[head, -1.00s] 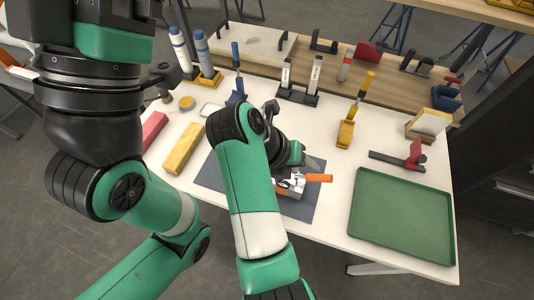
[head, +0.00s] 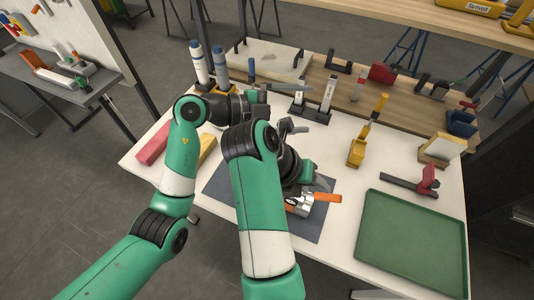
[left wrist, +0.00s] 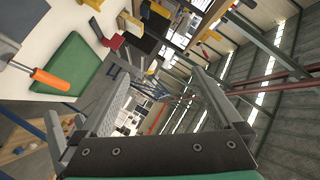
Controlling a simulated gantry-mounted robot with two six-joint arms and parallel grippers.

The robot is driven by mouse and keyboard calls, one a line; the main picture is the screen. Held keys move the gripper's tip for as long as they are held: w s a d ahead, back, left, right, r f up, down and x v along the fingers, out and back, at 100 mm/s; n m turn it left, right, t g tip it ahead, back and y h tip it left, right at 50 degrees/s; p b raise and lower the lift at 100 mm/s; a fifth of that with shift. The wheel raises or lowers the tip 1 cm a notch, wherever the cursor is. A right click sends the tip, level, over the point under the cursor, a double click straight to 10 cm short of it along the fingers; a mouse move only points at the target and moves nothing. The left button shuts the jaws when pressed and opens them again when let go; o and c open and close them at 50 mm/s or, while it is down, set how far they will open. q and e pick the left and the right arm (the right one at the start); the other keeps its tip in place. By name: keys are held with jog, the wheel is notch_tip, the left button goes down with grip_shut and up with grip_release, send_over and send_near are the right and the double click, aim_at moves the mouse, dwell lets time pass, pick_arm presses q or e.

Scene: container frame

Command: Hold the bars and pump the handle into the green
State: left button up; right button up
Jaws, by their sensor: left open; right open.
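A metal tool with an orange handle (head: 328,197) lies on the dark grey mat (head: 310,227) at the middle front of the table. The orange handle also shows at the left edge of the left wrist view (left wrist: 50,79). My right gripper (head: 315,186) is open right at the tool, and its arm hides much of it; contact cannot be told. My left gripper (head: 288,89) is open and empty, raised over the back of the table, well away from the tool. I cannot make out the bars or any green mark on the tool.
A green tray (head: 412,238) lies at the right front. A red-and-black clamp (head: 415,183), a yellow tool stand (head: 356,152) and a grey block stand (head: 314,105) are behind. White and blue bottles (head: 199,62) stand at the back left. A red block (head: 153,145) lies at the left.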

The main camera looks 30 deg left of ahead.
pick_arm(q)
jog(key=s+a+f+n+g+y, duration=0.1)
jog(key=s+f+g+y, duration=0.1)
jog(key=f, duration=0.3)
jog(key=s+a+f+n+g+y, duration=0.1)
jog(key=s+f+g+y, duration=0.1)
jog(key=f+g, duration=0.3)
jog(key=s+a+f+n+g+y, duration=0.1)
jog(key=s+f+g+y, duration=0.1)
jog(key=f, duration=0.5)
jog(key=shift+s+a+g, duration=0.15)
jog(key=shift+s+g, duration=0.55)
jog(key=shift+s, duration=0.45)
jog(key=x, duration=1.1)
jog(key=shift+f, duration=0.3)
grip_shut()
